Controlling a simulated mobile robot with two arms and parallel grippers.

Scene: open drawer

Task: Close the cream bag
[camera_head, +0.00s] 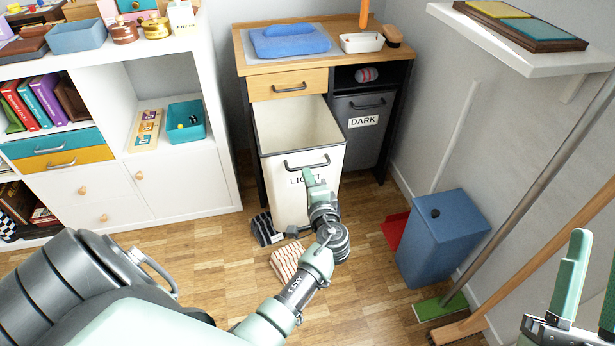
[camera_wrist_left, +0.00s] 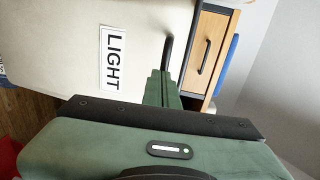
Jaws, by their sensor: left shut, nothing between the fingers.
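The cream bag (camera_head: 283,203), labelled LIGHT, is pulled out at the front of the wooden-topped cabinet, and its open top shows. Its front also fills the upper left of the left wrist view (camera_wrist_left: 60,50). A dark bar handle (camera_head: 290,167) crosses its upper front. My left gripper (camera_head: 308,174) is shut and empty, with its fingertips at the handle, partly covering the label. In the left wrist view the fingertips (camera_wrist_left: 160,75) are beside the handle (camera_wrist_left: 168,54); I cannot tell whether they touch. My right gripper (camera_head: 590,285) is open and empty at the lower right.
A grey bag (camera_head: 360,135) labelled DARK sits in the cabinet to the right. Dark striped cloth (camera_head: 264,230) and red-striped cloth (camera_head: 286,262) lie on the floor by the bag. A blue bin (camera_head: 440,240) and a red dustpan (camera_head: 394,231) are to the right. A white shelf (camera_head: 175,190) stands left.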

